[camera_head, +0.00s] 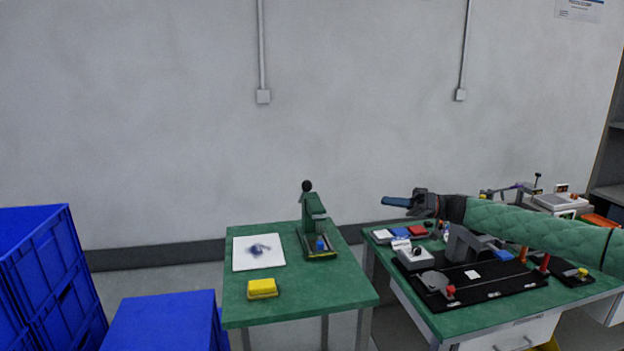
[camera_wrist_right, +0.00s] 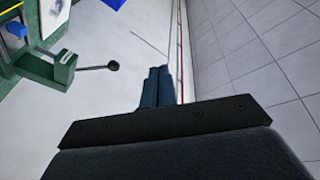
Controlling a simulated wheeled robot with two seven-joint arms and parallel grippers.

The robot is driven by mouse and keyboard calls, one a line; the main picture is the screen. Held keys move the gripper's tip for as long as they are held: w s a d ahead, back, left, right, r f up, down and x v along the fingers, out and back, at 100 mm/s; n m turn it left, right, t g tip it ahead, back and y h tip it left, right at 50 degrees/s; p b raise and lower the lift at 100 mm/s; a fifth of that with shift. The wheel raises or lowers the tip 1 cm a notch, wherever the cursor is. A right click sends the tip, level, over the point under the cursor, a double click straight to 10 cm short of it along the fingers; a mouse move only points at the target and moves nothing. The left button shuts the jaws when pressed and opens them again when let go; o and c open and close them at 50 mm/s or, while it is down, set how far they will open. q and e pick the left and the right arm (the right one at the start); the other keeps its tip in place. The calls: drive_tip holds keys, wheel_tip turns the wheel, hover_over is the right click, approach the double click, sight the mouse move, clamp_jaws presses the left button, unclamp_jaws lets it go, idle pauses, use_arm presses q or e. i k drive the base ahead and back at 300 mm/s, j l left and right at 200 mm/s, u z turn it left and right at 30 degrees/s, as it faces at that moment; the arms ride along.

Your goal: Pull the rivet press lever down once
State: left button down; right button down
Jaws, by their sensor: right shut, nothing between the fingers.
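The rivet press (camera_head: 313,222) is a small green press on the left green table. Its lever (camera_head: 306,188) ends in a black ball knob and stands up at the top of the press. A blue part (camera_head: 320,243) sits at the press base. In the right wrist view the press (camera_wrist_right: 62,68) shows at the upper left, with the black lever knob (camera_wrist_right: 113,65) pointing toward the middle. My right gripper (camera_head: 384,201) is shut and empty, to the right of the lever and apart from it. Its blue fingers also show in the right wrist view (camera_wrist_right: 158,72). My left gripper is not in view.
A white sheet (camera_head: 240,262) with a dark mark and a yellow block (camera_head: 262,288) lie on the left table (camera_head: 330,287). The right table (camera_head: 420,317) carries a black fixture board (camera_head: 490,290) and several small items. Blue crates (camera_head: 160,318) stand at left. A gap separates the tables.

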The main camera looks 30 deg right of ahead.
sight(306, 185)
drive_tip(key=i, duration=1)
